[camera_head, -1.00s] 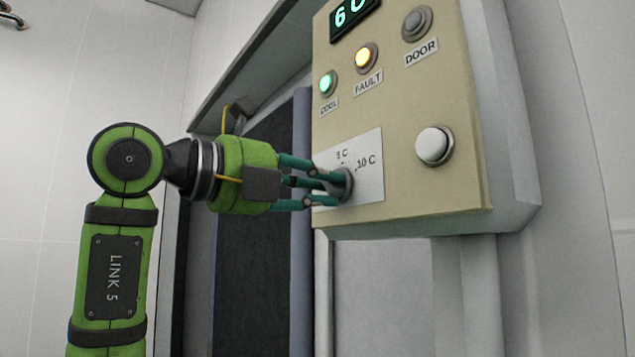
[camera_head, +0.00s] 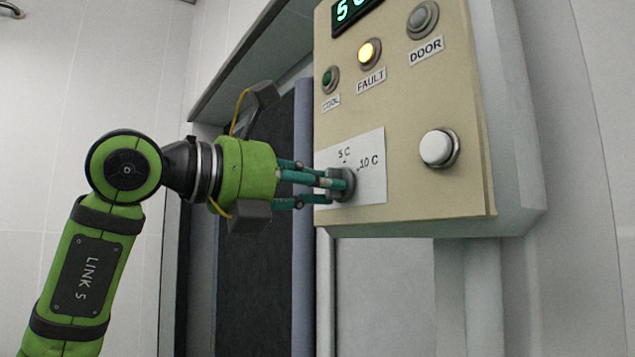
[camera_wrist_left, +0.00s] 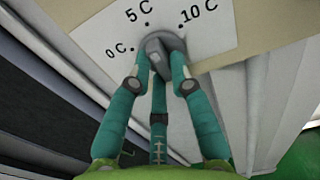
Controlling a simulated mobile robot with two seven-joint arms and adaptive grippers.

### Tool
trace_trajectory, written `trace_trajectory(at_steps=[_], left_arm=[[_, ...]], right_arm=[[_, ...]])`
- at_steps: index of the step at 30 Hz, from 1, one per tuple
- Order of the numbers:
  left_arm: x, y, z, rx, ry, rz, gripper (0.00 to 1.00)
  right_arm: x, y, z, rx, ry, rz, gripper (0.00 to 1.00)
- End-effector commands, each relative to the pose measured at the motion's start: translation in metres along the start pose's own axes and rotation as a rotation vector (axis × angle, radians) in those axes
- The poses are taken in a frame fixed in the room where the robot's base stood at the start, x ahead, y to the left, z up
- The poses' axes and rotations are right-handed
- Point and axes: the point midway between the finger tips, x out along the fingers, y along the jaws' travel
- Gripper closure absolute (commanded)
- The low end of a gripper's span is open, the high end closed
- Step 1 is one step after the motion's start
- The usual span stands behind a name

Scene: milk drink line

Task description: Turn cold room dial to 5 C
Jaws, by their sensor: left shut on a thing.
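The cold room dial (camera_head: 349,181) is a grey knob on a white scale plate (camera_head: 372,150) on the beige control box. My left gripper (camera_head: 335,184) comes in from the left, its teal fingers shut on the dial. In the left wrist view, the fingers hold the dial (camera_wrist_left: 166,46) below the marks 0 C, 5 C and 10 C. Its pointer is hard to read past the fingers. The green display (camera_head: 353,9), cut by the top edge, reads 5 C. My right gripper is not in view.
The control box (camera_head: 410,200) also carries a dark COOL lamp (camera_head: 330,79), a lit yellow FAULT lamp (camera_head: 369,53), a grey DOOR lamp (camera_head: 422,19) and a white button (camera_head: 437,148). A dark door panel (camera_head: 255,280) stands behind my gripper.

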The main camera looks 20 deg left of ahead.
Motion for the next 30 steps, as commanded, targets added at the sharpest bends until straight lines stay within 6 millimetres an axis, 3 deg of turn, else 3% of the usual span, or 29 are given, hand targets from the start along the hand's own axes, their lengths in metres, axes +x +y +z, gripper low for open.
trace_trajectory(at_steps=[15, 16, 18, 30], left_arm=[[0.0007, -0.0003, -0.0014, 0.020, 0.004, -0.001, 1.00], [0.0007, -0.0003, -0.0013, 0.020, 0.004, -0.001, 0.75], [0.0006, -0.0003, -0.0012, 0.020, 0.004, -0.001, 0.55], [-0.0053, 0.0002, 0.0002, 0.019, 0.000, 0.000, 0.55]], right_arm=[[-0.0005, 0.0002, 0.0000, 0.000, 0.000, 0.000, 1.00], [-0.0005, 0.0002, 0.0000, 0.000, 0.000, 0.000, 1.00], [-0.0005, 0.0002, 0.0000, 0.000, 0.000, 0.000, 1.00], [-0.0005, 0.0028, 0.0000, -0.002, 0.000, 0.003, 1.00]])
